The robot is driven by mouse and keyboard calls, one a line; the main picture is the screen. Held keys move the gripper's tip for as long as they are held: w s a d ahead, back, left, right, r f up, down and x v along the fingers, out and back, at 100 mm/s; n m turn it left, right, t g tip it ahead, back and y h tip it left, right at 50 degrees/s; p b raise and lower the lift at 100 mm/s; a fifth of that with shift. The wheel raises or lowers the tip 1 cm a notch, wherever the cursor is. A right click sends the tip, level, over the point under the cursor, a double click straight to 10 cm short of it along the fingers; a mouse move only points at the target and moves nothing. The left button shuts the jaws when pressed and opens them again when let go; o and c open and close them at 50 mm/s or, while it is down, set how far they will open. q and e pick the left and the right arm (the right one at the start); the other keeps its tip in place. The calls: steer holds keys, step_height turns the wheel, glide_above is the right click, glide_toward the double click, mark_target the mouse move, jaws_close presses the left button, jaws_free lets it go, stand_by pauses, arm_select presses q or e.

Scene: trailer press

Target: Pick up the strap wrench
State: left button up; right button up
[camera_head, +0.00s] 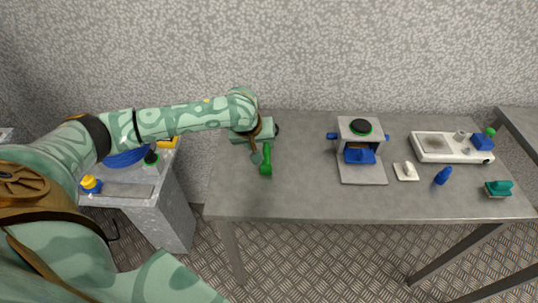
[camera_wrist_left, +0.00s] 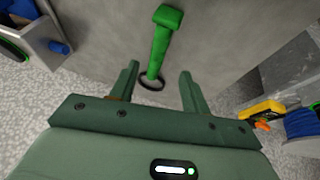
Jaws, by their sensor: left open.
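The strap wrench has a green handle (camera_head: 266,160) and lies near the left end of the grey table. In the left wrist view its green handle (camera_wrist_left: 160,42) runs toward me and ends in a black loop. My left gripper (camera_head: 260,152) is over the table's left part, right beside the wrench. In the left wrist view the two fingers of that gripper (camera_wrist_left: 159,75) are apart, with the black loop between their tips. The loop is mostly hidden in the head view. I cannot tell if the fingers touch it. My right gripper is not in view.
A grey press (camera_head: 361,170) with blue parts stands mid-table. To its right are a white block (camera_head: 406,171), a blue object (camera_head: 442,176), a white trailer-like tray (camera_head: 432,152) and a teal block (camera_head: 498,188). A side stand (camera_head: 171,205) holds a blue spool (camera_head: 125,157). The table's front middle is clear.

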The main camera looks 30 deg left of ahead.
mark_target(266, 151)
arm_select(q)
steer(key=shift+b+x, duration=0.4)
steer(key=shift+x, duration=0.8)
steer(key=b+x, duration=0.3)
steer(key=x, duration=0.2)
steer(key=shift+d, duration=0.2)
steer(key=shift+r, duration=0.2)
steer(key=shift+c, duration=1)
jaws_close()
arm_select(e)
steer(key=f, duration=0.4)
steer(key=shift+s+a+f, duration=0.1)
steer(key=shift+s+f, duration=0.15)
